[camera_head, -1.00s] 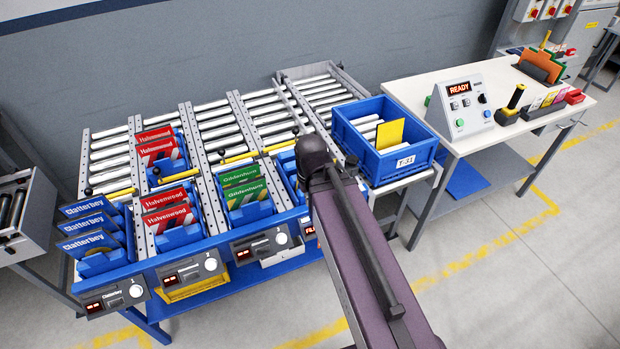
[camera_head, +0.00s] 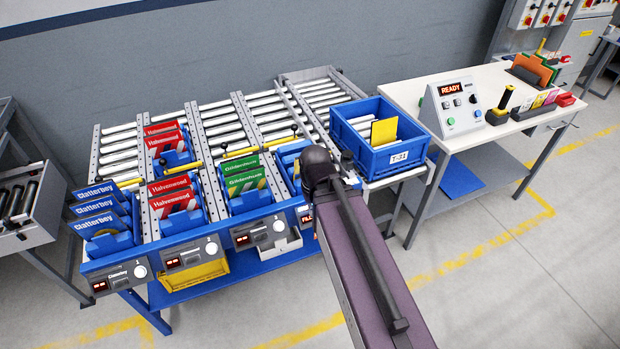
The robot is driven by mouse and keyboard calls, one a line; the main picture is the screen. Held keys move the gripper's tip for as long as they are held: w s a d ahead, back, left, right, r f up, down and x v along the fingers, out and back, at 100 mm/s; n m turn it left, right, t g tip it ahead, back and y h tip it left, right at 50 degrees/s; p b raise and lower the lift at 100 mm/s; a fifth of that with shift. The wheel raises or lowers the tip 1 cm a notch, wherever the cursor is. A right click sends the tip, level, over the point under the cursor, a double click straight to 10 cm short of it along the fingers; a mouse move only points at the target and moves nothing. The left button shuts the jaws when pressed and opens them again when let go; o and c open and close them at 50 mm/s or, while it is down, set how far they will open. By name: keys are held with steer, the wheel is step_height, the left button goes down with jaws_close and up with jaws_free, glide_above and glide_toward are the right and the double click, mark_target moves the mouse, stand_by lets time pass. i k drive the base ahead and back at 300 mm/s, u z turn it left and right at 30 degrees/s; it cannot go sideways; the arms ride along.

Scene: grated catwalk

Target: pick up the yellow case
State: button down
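A yellow case (camera_head: 384,132) stands tilted in the blue tote (camera_head: 404,158) labelled T-31, with its flat face showing above white or pale items beside it. The tote's front wall hides its lower part. My dark purple arm reaches up from the bottom right to a dark joint left of the tote. My gripper does not show; it is out of sight beyond that joint, so its distance from the case cannot be told.
A roller rack (camera_head: 220,125) holds blue bins of blue, red and green cases. A yellow bin (camera_head: 195,274) sits below it. A white table (camera_head: 420,85) at right bears a READY console (camera_head: 455,105) and a holder of coloured cases (camera_head: 540,100). Open floor lies in front.

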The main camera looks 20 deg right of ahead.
mark_target(382, 130)
steer(key=u, duration=0.4)
steer(key=k, duration=0.25)
steer(key=z, duration=1.7)
steer(key=i, duration=0.85)
steer(key=u, duration=0.75)
